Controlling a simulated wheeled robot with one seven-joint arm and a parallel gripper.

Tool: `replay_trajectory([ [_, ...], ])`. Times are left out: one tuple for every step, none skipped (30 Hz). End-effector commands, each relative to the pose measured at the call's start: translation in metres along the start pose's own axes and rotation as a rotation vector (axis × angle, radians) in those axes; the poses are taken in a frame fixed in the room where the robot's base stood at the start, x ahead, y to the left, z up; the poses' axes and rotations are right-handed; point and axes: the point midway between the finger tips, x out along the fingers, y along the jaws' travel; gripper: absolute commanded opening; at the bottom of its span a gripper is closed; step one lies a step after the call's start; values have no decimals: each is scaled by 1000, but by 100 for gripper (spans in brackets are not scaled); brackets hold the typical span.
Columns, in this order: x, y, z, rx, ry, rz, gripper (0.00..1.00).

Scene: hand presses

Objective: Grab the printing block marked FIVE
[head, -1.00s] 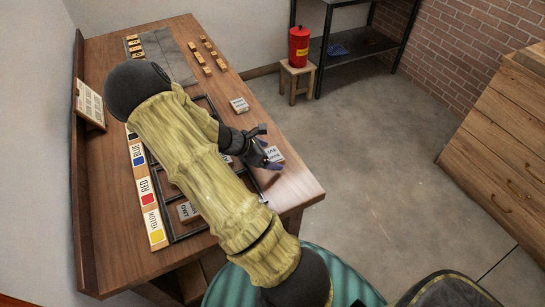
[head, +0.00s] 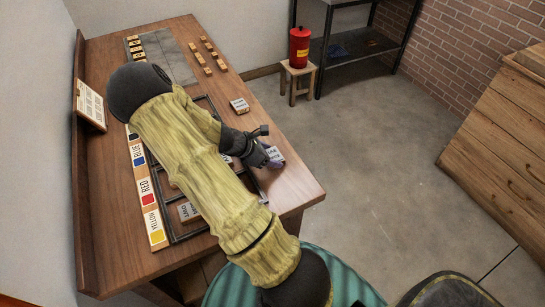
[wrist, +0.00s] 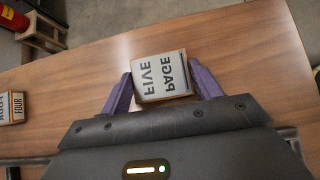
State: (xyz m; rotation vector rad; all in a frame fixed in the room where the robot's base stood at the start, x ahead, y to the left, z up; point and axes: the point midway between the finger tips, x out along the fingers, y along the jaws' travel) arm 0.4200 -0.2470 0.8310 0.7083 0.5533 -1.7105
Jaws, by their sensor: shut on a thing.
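The printing block marked FIVE (wrist: 160,77) has a pale face with mirrored dark letters, "FIVE" and "PAGE", and wooden sides. It is between the two purple fingers of my gripper (wrist: 160,92) in the wrist view, and both fingers touch its sides. In the head view the FIVE block (head: 276,154) shows at the right edge of the table, in front of my gripper (head: 268,157). I cannot tell whether it is lifted off the wood. Another block marked FOUR (wrist: 14,107) lies to the left in the wrist view.
The wooden table (head: 290,190) has bare wood around its right edge. The FOUR block also shows in the head view (head: 239,105). Colour pads (head: 147,193) line the left side. A red can (head: 299,45) stands on a stool beyond the table.

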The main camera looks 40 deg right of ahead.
Motion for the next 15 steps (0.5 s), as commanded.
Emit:
replay_trajectory([
  [0, 0, 0, 0, 0, 0, 39],
  [0, 0, 0, 0, 0, 0, 39],
  [0, 0, 0, 0, 0, 0, 39],
  [-1, 0, 1, 1, 0, 0, 39],
  [-1, 0, 1, 1, 0, 1, 39],
  [-3, 0, 3, 1, 0, 1, 39],
  [-4, 0, 4, 1, 0, 1, 39],
  [-6, 0, 6, 1, 0, 1, 39],
  [-9, 0, 9, 2, 0, 1, 39],
  [-11, 0, 11, 3, 1, 2, 39],
  [-14, 1, 14, 4, 2, 2, 39],
  [-18, 0, 18, 4, 2, 2, 39],
  [-22, 0, 22, 5, 2, 2, 39],
  [-26, 1, 26, 6, 2, 2, 39],
  [-31, 1, 31, 6, 2, 3, 39],
])
